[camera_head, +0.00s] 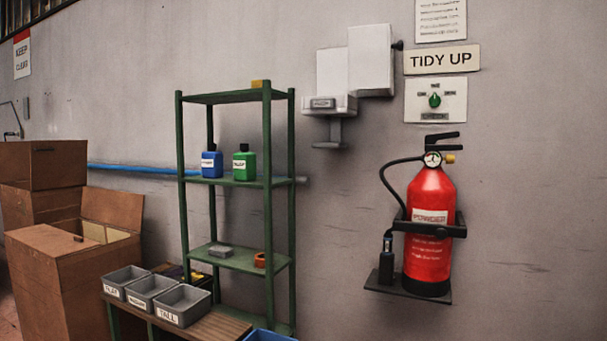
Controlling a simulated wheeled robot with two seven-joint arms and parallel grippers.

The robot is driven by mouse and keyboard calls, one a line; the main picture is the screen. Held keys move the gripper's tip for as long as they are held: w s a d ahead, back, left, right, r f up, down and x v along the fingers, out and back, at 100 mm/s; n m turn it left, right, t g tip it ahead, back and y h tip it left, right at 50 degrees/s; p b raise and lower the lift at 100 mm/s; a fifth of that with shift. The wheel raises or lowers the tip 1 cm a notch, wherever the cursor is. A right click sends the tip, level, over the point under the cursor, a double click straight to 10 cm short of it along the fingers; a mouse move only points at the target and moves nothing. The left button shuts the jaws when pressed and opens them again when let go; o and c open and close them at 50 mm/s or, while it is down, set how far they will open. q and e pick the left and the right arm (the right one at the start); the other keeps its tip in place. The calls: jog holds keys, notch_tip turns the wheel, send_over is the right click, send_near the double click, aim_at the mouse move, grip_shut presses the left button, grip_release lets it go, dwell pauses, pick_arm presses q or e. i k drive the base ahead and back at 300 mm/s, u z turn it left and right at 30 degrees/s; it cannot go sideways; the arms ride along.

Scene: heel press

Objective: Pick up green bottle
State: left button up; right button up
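The green bottle (244,164) stands upright on the middle shelf of the green metal rack, toward its right side. It has a dark cap and a white label. A blue bottle (212,163) of similar shape stands just left of it, with a small gap between them. Neither of my grippers shows in the head view, and nothing touches the green bottle.
The green rack (236,97) has posts beside the bottles. Grey bins (182,305) stand on a wooden bench in front of it. Cardboard boxes (62,265) are at the left. A red fire extinguisher (430,225) hangs on the wall at the right.

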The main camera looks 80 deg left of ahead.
aim_at(245, 161)
jog(key=u, duration=2.85)
